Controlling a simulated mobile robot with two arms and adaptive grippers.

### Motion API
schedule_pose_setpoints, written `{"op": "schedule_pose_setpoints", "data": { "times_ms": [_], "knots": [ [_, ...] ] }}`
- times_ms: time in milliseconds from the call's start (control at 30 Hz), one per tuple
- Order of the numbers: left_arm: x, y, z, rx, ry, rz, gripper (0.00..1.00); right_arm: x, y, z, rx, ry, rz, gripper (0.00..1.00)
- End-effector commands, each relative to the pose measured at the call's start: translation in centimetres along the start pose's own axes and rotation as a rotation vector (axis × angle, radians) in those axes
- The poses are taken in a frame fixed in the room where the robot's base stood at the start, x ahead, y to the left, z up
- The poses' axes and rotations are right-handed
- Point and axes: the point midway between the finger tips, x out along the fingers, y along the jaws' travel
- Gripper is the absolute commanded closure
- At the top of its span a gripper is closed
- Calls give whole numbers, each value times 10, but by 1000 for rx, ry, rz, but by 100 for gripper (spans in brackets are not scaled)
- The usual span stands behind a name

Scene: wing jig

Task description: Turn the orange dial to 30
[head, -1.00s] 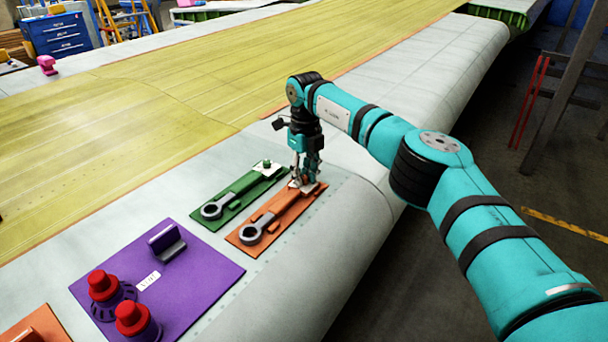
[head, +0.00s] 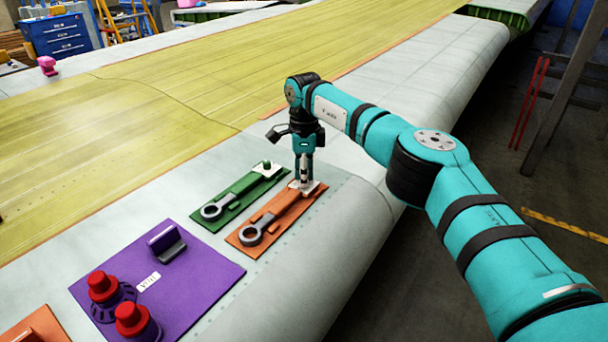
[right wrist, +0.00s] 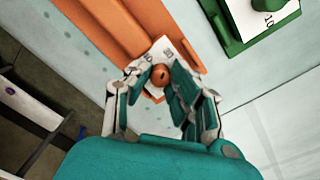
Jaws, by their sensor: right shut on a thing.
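The orange dial (right wrist: 160,76) is a small round knob with a dark mark on top, on a white label at the end of the orange board (head: 262,222). My right gripper (head: 304,180) points straight down over that end of the board. In the right wrist view its fingers (right wrist: 167,84) are on both sides of the dial, closed on it. Part of the white scale (right wrist: 172,48) shows beside the dial, but its numbers are too small to read surely. In the head view the fingers hide the dial. My left gripper is not in view.
A green board (head: 238,200) with a wrench and a green knob (head: 267,165) lies close beside the orange one. A purple board (head: 205,270) with red knobs (head: 103,287) is nearer. The wing surface to the right of the orange board is bare.

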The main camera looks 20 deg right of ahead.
Motion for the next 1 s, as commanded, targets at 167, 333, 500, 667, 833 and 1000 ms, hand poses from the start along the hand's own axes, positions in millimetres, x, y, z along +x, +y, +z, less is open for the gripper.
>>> {"op": "schedule_pose_setpoints", "data": {
  "times_ms": [167, 333, 500, 667, 833, 1000],
  "knots": [
    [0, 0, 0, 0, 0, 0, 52, 0, 0, 0, -52, 0, -1, 100],
    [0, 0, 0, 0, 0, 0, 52, 0, 0, 0, -74, 1, -1, 100],
    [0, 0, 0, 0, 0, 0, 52, -1, 0, 0, -77, 1, -1, 100],
    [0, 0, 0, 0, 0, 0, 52, -1, 0, 0, -76, 1, -1, 100],
    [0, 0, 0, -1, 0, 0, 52, 0, 0, 0, -76, 1, -1, 64],
    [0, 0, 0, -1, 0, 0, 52, 0, 0, 0, -76, 1, -1, 56]
  ]
}}
